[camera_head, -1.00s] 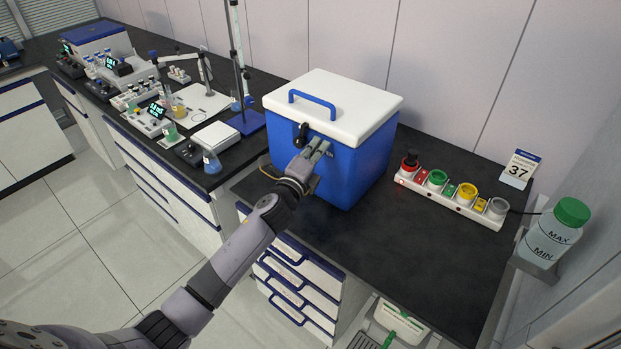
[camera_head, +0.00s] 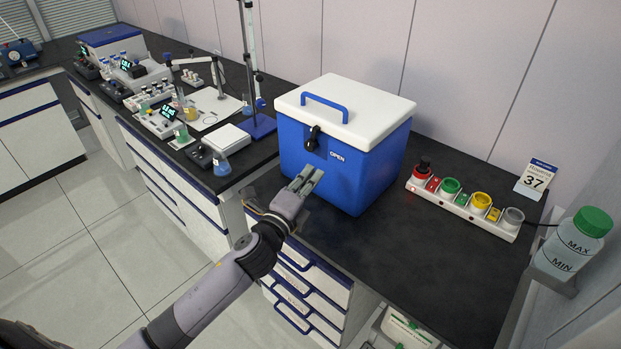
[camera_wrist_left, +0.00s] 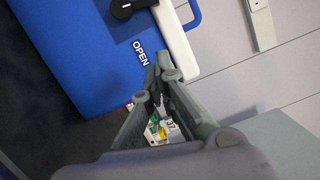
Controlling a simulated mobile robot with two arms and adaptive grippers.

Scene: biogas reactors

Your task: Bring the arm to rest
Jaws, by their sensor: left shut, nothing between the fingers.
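My left arm reaches in from the lower left in the head view. Its gripper (camera_head: 311,178) is shut and empty, in front of the lower front face of a blue cooler box (camera_head: 362,176). The box has a white lid (camera_head: 368,106), which is down, with a blue handle. A black latch (camera_head: 312,138) and the word OPEN show on its front. In the left wrist view the shut fingertips (camera_wrist_left: 160,72) appear beside the blue box (camera_wrist_left: 85,50), which is tilted in that picture. My right gripper is not in view.
A power strip with coloured sockets (camera_head: 463,204) lies right of the box on the black bench (camera_head: 400,256). A green-capped bottle (camera_head: 572,243) is at the far right. Lab instruments, a balance (camera_head: 226,138) and a flask (camera_head: 221,164) stand left. Drawers (camera_head: 305,290) are below.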

